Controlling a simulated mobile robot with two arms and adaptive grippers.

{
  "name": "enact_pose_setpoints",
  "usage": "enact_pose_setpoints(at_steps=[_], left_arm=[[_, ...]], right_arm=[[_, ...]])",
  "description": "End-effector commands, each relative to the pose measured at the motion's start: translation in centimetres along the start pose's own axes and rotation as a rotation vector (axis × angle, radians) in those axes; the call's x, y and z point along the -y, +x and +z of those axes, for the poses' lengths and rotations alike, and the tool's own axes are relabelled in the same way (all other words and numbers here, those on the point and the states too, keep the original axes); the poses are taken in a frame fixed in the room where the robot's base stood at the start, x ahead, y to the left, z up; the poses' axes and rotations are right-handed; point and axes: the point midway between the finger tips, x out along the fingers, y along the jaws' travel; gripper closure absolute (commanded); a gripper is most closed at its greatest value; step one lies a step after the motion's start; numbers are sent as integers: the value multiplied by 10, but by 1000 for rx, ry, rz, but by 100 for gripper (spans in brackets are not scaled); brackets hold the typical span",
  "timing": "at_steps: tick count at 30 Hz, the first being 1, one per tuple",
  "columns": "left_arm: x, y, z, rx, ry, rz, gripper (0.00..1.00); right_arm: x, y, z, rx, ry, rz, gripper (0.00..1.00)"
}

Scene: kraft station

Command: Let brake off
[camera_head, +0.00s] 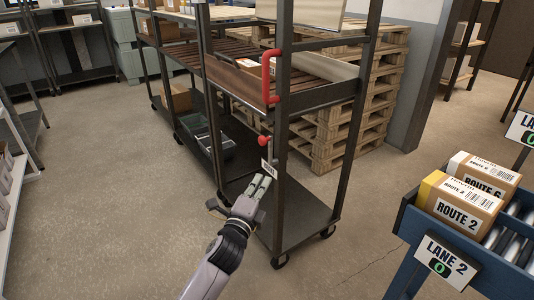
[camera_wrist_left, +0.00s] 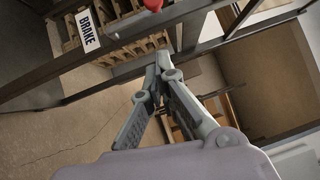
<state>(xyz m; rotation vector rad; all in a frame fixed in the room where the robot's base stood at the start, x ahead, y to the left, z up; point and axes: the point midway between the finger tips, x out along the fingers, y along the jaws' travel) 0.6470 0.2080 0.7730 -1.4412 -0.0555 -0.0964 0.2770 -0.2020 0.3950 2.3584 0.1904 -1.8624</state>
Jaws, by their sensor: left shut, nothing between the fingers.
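The brake lever has a red knob (camera_head: 264,141) on the near upright of a dark metal rack cart (camera_head: 285,170). A white label (camera_head: 269,168) hangs just below the knob; in the left wrist view the BRAKE label (camera_wrist_left: 88,31) reads clearly, and the red knob (camera_wrist_left: 153,4) is cut by the top edge. My left gripper (camera_head: 264,183) is just below the label in the head view, its fingers closed together and empty. In the wrist view the fingertips (camera_wrist_left: 160,62) meet below the knob, apart from it. My right gripper is in neither view.
A red handle (camera_head: 269,76) is fixed higher on the same upright. The cart's lower shelf holds a grey bin (camera_head: 208,140). Wooden pallets (camera_head: 345,125) stand behind the cart. A blue Lane 2 conveyor (camera_head: 450,240) with boxes stands at right. The floor in front is clear.

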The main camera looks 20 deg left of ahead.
Motion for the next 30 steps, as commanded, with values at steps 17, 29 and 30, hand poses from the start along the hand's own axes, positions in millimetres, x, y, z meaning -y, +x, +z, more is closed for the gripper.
enact_pose_setpoints(at_steps=[17, 29, 30], left_arm=[[-2, 82, 0, 1, -3, 0, 100], [-2, 126, 26, 0, -1, 2, 100], [-2, 127, 27, 0, -2, 2, 100]], right_arm=[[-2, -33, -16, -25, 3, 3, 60], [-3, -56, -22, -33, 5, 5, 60], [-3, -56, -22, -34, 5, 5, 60]])
